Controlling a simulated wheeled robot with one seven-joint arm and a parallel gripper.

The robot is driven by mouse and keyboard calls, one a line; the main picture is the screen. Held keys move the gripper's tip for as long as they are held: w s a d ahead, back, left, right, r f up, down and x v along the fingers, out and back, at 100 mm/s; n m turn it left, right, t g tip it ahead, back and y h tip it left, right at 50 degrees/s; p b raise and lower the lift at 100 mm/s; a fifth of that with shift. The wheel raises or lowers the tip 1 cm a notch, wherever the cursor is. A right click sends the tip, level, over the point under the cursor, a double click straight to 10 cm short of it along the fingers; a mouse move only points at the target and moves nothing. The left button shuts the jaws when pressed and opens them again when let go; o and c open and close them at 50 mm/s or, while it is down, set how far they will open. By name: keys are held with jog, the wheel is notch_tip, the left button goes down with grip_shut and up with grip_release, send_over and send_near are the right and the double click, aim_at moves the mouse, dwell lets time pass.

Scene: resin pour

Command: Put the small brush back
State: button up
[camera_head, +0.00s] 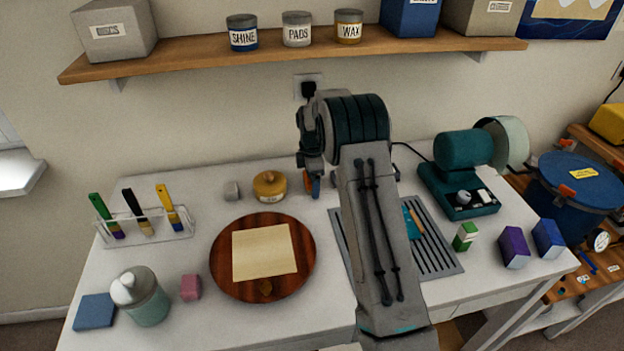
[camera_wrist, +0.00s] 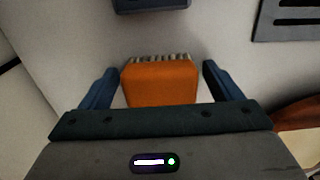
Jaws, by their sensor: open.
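An orange block with a pale, bristle-like far edge (camera_wrist: 160,84) looks like the small brush. It sits on the white table between my fingers in the wrist view. My gripper (camera_wrist: 160,70) is open, with a finger on each side of it and a gap showing at both sides. In the head view my gripper (camera_head: 316,184) is low at the back of the table, and only a bit of orange shows beside it. A clear rack (camera_head: 150,228) at the left holds brushes with green (camera_head: 101,212), black (camera_head: 134,208) and yellow (camera_head: 167,204) handles.
A round wooden board (camera_head: 222,279) with a tan sheet lies left of my arm. A slotted grey mat (camera_head: 440,262) lies partly under it in view. A yellow-brown tin (camera_head: 270,187), a teal grinder (camera_head: 463,150) and small blocks stand around. A shelf (camera_head: 200,52) hangs above.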

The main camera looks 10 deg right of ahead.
notch_tip(320, 180, up, 8)
jog(key=shift+f+b, duration=0.1)
jog(key=shift+b, duration=0.6)
jog(key=s+r+m+t, duration=0.1)
jog(key=s+r+m, duration=0.4)
jog(key=s, duration=0.4)
jog(key=s+r+m+t, duration=0.1)
jog(key=s+r+m, duration=0.3)
jog(key=s+r, duration=0.45)
jog(key=s+f+m+t, duration=0.1)
jog(key=s+f+m, duration=0.2)
jog(key=s+m, duration=0.6)
jog(key=shift+s, duration=6.35)
jog(key=shift+a+f, duration=0.1)
